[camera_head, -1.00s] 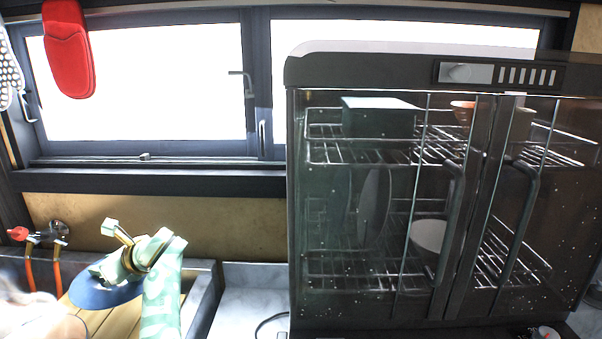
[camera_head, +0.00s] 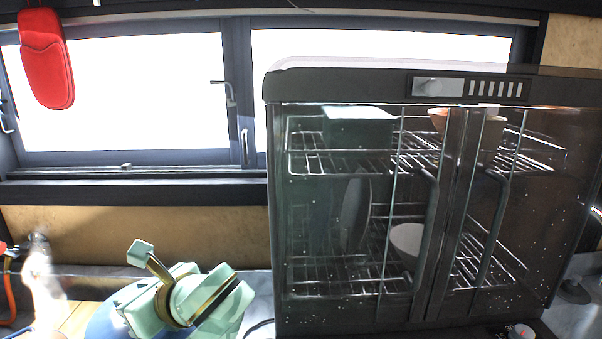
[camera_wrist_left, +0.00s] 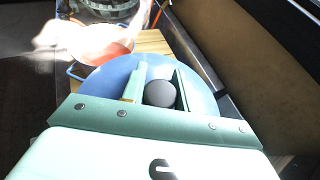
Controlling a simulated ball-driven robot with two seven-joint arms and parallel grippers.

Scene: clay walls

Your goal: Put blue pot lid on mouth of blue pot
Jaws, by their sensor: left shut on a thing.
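The blue pot lid (camera_wrist_left: 203,88) is a round blue disc with a dark round knob (camera_wrist_left: 159,93). My left gripper (camera_wrist_left: 160,82) is shut on the knob, one green finger on each side. In the head view the left gripper (camera_head: 185,300) is at the bottom left, and part of the lid (camera_head: 104,324) shows beside it. Past the lid in the wrist view is a pale vessel with a reddish inside (camera_wrist_left: 104,50) and a thin blue edge near it. I cannot tell whether this is the blue pot. My right gripper is not in view.
A glass-fronted cabinet with wire racks and dishes (camera_head: 400,200) stands right of the left gripper. A wooden slatted surface (camera_wrist_left: 150,42) lies under the lid. Red-handled taps (camera_head: 5,248) are at the far left. A red mitt (camera_head: 46,58) hangs by the window.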

